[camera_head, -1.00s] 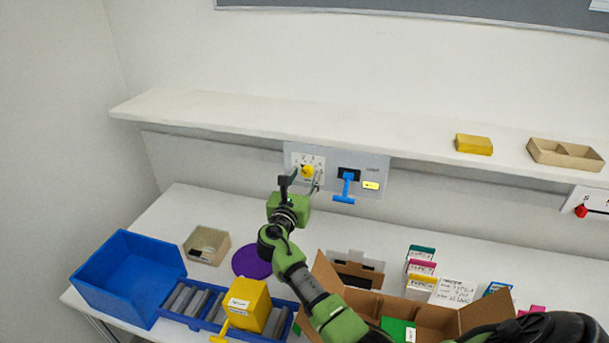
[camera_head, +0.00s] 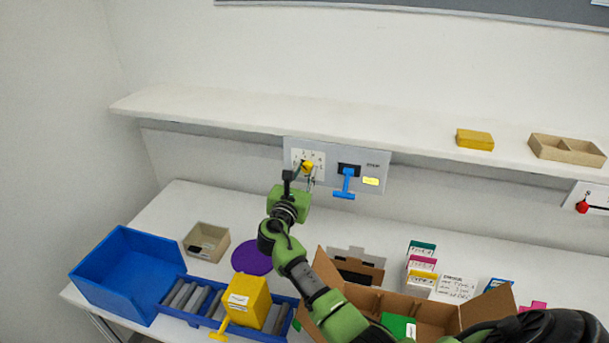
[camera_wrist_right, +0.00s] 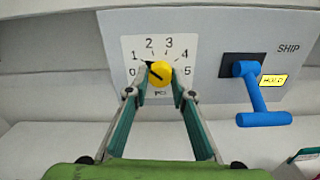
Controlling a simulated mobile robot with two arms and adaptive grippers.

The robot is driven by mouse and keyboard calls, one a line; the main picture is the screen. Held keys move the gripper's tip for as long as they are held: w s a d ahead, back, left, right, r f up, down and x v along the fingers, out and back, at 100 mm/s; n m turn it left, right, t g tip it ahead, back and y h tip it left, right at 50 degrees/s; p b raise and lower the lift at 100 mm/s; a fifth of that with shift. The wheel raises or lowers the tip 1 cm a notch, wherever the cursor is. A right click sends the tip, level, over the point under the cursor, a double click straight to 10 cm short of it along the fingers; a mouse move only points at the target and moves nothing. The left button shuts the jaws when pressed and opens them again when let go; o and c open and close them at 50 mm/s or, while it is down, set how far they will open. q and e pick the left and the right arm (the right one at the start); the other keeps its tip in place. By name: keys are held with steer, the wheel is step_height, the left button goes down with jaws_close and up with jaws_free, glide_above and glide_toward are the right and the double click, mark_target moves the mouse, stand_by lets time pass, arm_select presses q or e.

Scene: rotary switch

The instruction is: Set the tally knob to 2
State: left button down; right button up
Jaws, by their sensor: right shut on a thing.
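The yellow tally knob (camera_wrist_right: 161,75) sits on a white dial plate (camera_wrist_right: 130,46) marked 0 to 5 on the grey wall panel. Its dark pointer tip is at the upper left, roughly toward the 1. The knob (camera_head: 308,167) also shows in the head view, partly hidden by the gripper. My right gripper (camera_wrist_right: 160,80) has a finger on each side of the knob and is shut on it; the gripper (camera_head: 304,173) is seen from behind in the head view. My left gripper is not in view.
Right of the dial is a blue lever (camera_wrist_right: 258,98) with a lit yellow label (camera_wrist_right: 273,80) by SHIP. A white shelf (camera_head: 220,115) runs above the panel. Below stand a blue bin (camera_head: 115,275), a yellow box (camera_head: 246,300) and an open carton (camera_head: 440,315).

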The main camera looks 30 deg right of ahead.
steer(key=m+b, duration=0.3)
steer(key=m, duration=0.1)
steer(key=shift+f, duration=0.2)
steer(key=shift+m+b, duration=0.7)
steer(key=shift+m, duration=0.2)
steer(key=shift+r, duration=0.1)
steer(key=o, duration=1.1)
steer(key=shift+a, duration=0.1)
steer(key=shift+s+a, duration=0.1)
steer(key=v, duration=1.1)
steer(key=shift+a, duration=0.3)
